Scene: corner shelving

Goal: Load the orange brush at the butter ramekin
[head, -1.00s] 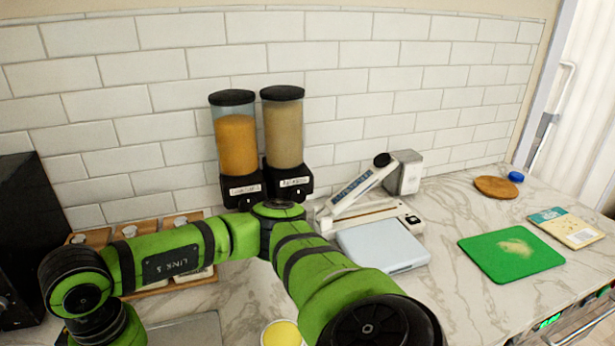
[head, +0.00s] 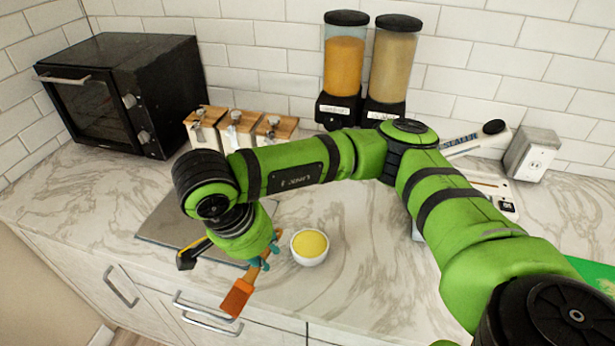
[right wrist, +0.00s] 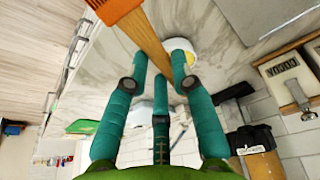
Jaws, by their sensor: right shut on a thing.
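The orange brush (head: 237,296) has a wooden handle and an orange head. It also shows at the top of the right wrist view (right wrist: 114,10). My right gripper (head: 267,258) is shut on the handle and holds the brush tilted, head down toward the counter's front edge. Its teal fingers (right wrist: 160,75) close around the handle in the right wrist view. The butter ramekin (head: 309,258), a white bowl with yellow filling, stands on the counter just right of the gripper. The ramekin is partly hidden behind the fingers in the right wrist view (right wrist: 180,58). My left gripper is not in view.
A grey board (head: 160,228) lies left of the ramekin, under my arm. A black-and-yellow tool (head: 192,254) lies near its front edge. A black toaster oven (head: 125,90), wood-lidded containers (head: 238,128) and two dispensers (head: 345,68) stand behind.

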